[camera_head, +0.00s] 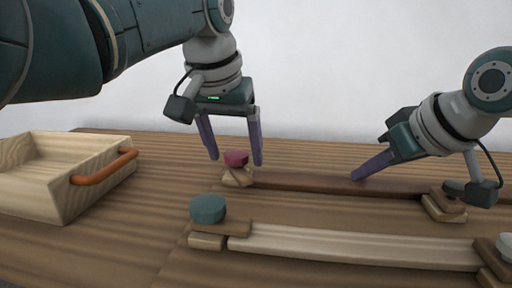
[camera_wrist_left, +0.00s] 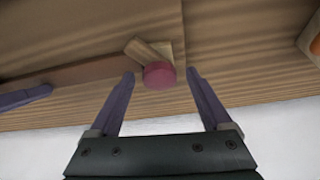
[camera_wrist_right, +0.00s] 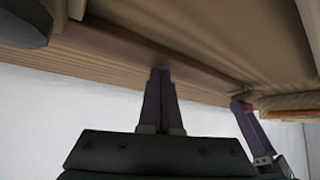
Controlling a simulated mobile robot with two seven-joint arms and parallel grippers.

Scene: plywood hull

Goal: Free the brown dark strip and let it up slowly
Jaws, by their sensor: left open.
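A second, pale strip (camera_head: 350,247) lies in front, with a teal knob (camera_head: 208,208) at its left and a whitish knob (camera_head: 505,246) at its right. A wooden clamp (camera_head: 443,207) holds the brown strip's right end area. An open wooden box (camera_head: 88,190) with an orange handle stands left.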

